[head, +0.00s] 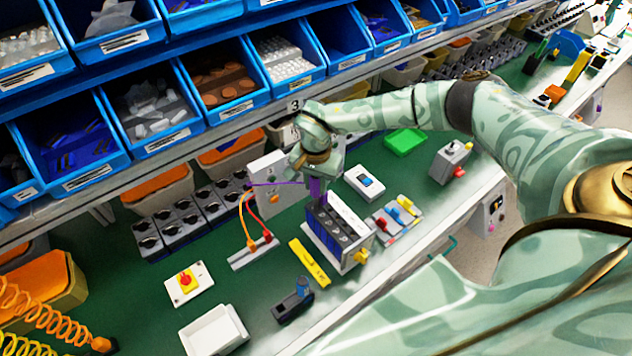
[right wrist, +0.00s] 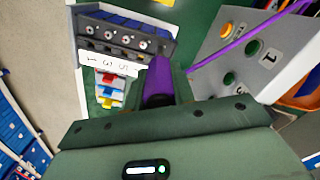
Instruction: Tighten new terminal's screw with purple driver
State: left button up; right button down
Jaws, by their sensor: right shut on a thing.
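My right gripper (head: 318,178) is shut on the purple driver (head: 318,190), which points down over the back end of the terminal block. In the right wrist view the driver (right wrist: 159,78) stands between my fingers, its purple handle beside the block's edge. The terminal block (head: 335,236) is dark with a white side strip and a row of several round screws, which also show in the right wrist view (right wrist: 125,38). The driver's tip is hidden, so I cannot tell whether it touches a screw. My left gripper is not in view.
A grey control panel (head: 272,184) stands left of the gripper; a purple cord runs from it toward the driver. A yellow bar (head: 309,262) and a tray of coloured levers (head: 397,219) flank the block. Blue bins (head: 216,85) hang behind. Green bench shows at front left.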

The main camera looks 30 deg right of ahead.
jog(key=m+p, duration=0.1)
jog(key=m, duration=0.2)
jog(key=shift+s+r, duration=0.1)
jog(key=shift+r, duration=0.05)
jog(key=shift+m+p, duration=0.6)
jog(key=shift+m, duration=1.3)
jog(key=shift+f+m+p, duration=0.2)
jog(key=shift+m+p, duration=0.1)
jog(key=shift+m, duration=0.4)
